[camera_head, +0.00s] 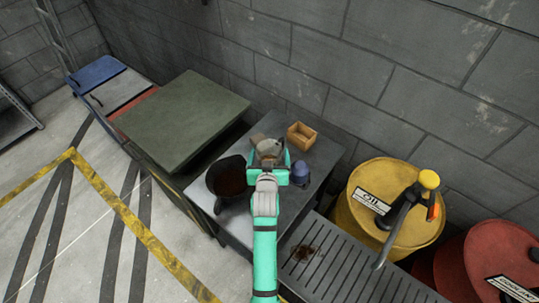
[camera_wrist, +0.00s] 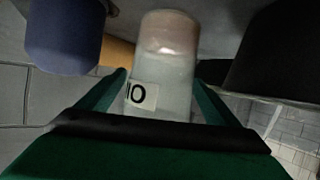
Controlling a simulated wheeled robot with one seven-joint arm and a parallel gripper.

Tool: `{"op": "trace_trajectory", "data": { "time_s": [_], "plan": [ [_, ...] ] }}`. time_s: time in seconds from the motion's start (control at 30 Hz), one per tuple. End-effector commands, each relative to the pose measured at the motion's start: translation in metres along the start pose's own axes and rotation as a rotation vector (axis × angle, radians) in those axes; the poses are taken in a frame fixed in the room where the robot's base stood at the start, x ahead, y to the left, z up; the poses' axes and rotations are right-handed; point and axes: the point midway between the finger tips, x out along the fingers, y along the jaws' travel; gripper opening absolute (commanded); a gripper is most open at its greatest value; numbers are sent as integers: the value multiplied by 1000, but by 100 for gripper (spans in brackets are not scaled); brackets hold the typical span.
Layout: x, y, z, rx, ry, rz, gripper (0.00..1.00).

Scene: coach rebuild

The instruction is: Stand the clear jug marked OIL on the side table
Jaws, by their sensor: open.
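The clear jug (camera_wrist: 165,65) stands between my open fingers in the wrist view, with part of a white label showing upside-down letters that fit OIL. In the head view the jug (camera_head: 267,148) is a pale shape with a brownish part, just beyond my gripper (camera_head: 268,175) and partly hidden by it. It appears to stand on a grey table (camera_head: 312,178); I cannot tell whether this is the side table. My gripper is open, with a finger on each side of the jug; contact cannot be told.
A black bucket-like container (camera_head: 228,178) stands close left of my gripper, a dark blue container (camera_head: 301,173) close right. A wooden box (camera_head: 301,135) is behind. A green-topped table (camera_head: 180,118) is left; a slatted grate (camera_head: 345,275) and yellow OIL drum (camera_head: 410,225) are right.

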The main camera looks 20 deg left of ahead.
Motion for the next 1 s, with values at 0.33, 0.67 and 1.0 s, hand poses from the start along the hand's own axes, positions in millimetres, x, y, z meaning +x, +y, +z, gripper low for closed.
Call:
{"op": "trace_trajectory", "data": {
  "time_s": [0.33, 0.67, 1.0],
  "plan": [
    [-64, 0, 2, -1, -2, 0, 85],
    [-110, 0, 2, 0, -3, 1, 85],
    [-146, 15, 41, 11, 6, 24, 85]
  ]
}}
